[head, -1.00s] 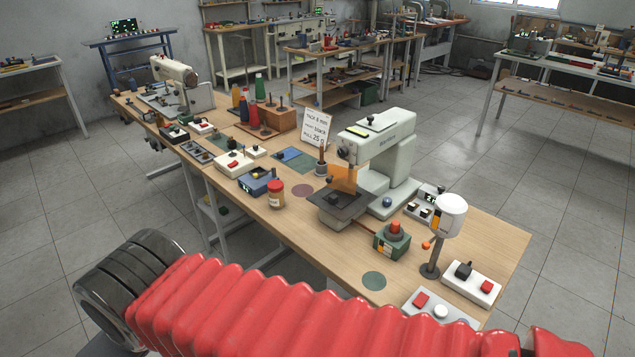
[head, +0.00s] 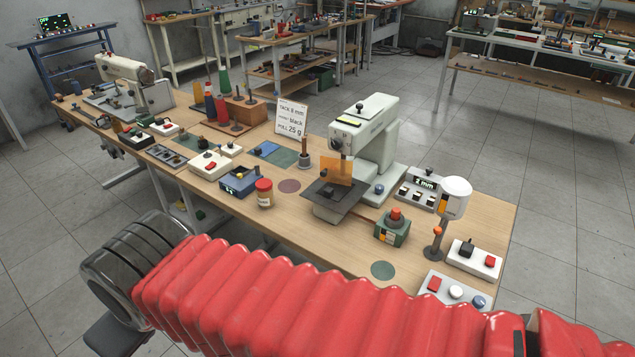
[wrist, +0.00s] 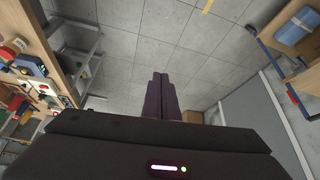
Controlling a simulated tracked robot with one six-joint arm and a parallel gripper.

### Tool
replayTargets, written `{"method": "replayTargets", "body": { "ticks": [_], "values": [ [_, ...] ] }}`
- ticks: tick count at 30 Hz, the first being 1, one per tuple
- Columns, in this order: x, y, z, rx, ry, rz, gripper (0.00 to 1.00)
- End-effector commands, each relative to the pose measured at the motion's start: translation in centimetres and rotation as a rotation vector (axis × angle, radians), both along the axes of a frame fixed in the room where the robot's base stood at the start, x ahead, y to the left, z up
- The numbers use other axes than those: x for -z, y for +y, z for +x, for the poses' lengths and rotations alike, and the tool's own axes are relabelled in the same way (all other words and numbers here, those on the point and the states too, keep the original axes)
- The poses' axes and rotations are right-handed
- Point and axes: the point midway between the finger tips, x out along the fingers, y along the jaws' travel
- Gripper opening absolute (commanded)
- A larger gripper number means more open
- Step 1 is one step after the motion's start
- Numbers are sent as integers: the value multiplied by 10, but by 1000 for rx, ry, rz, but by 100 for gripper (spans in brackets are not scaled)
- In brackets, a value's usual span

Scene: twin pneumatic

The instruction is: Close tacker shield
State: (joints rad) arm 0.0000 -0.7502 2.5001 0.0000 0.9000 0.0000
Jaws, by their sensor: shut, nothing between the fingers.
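The tacker (head: 372,133) is a pale grey-green machine near the right part of the long wooden bench in the head view. Its shield (head: 336,170) is a translucent orange panel hanging in front of the needle area, above a dark plate (head: 332,198). I cannot tell from here whether the shield is fully down. My gripper (wrist: 161,78) shows in the wrist view with its dark fingers together and nothing between them. It is over the grey tile floor beside the bench, apart from the tacker. The gripper is not visible in the head view.
My red arm sleeve crosses the bottom of the head view. Around the tacker stand a green box with an orange button (head: 394,225), a white-headed lamp (head: 455,195), a red-lidded jar (head: 264,192) and a sign (head: 291,117). The floor right of the bench is clear.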

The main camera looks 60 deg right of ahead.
Motion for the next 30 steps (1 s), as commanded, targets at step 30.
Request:
{"method": "replayTargets", "body": {
  "ticks": [30],
  "values": [
    [40, -130, 185, 973, -487, 543, 0]
  ]
}}
